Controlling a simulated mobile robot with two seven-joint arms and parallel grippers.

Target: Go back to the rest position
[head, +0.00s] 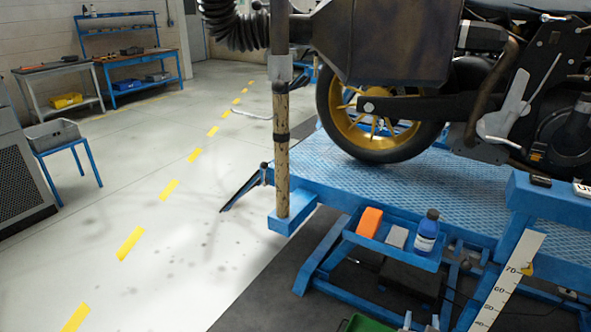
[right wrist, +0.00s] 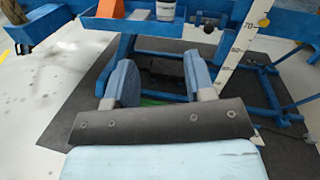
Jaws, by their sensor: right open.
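My right gripper (head: 421,321) shows only by its fingertips at the bottom edge of the head view, in front of the blue lift. In the right wrist view my right gripper (right wrist: 159,68) is open, with its two blue-grey fingers apart and nothing between them. It points toward the lift's lower frame and the dark mat. My left gripper is not in the head view.
A motorcycle (head: 380,115) stands on the blue lift platform (head: 300,178). A blue side tray (head: 395,248) holds an orange block (head: 369,222), a grey block and a blue bottle (head: 427,235). A measuring scale (head: 508,280) stands right. A green container (head: 366,324) is low.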

